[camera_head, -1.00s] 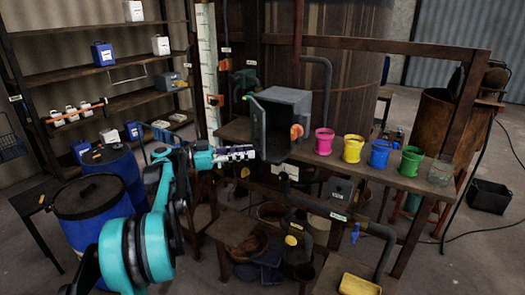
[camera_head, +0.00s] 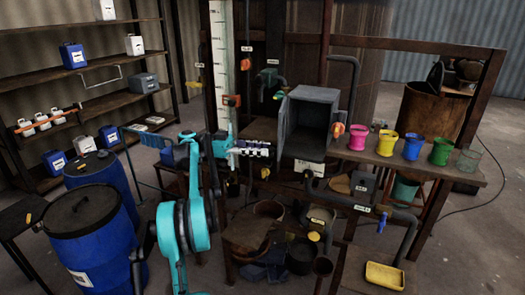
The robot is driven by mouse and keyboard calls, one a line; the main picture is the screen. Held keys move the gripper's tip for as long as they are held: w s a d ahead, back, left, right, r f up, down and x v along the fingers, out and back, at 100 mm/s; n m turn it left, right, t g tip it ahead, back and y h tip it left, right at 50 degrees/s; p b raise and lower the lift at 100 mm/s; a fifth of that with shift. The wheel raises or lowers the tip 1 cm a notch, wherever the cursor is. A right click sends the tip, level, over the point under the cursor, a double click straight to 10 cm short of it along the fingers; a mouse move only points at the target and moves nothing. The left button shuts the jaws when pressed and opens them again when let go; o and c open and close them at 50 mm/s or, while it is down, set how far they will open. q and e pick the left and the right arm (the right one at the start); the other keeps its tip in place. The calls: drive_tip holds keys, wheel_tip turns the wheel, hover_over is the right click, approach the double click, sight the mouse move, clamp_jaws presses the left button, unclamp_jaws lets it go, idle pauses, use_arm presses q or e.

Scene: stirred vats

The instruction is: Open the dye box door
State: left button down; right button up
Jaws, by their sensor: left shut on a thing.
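The dye box (camera_head: 312,96) is a grey box on the wooden bench, and its dark inside shows from the front. Its door (camera_head: 283,118) stands swung out at the box's left side, seen nearly edge-on. An orange knob (camera_head: 338,130) shows at the box's right edge. The exact grip spot is too small to make out. My right gripper is out of view.
Pink (camera_head: 358,137), yellow (camera_head: 387,143), blue (camera_head: 414,146) and green (camera_head: 441,152) cups and a clear glass (camera_head: 468,159) line the bench to the right. Blue drums (camera_head: 92,225) stand at left. Pipes and a yellow tray (camera_head: 385,276) are below the bench.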

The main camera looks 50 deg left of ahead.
use_arm(q)
drive_tip(key=shift+w+r, duration=0.1)
drive_tip(key=c, duration=1.3)
unclamp_jaws()
drive_tip(key=shift+d, duration=0.1)
drive_tip(key=shift+w, duration=0.15)
wheel_tip(320, 180, up, 10)
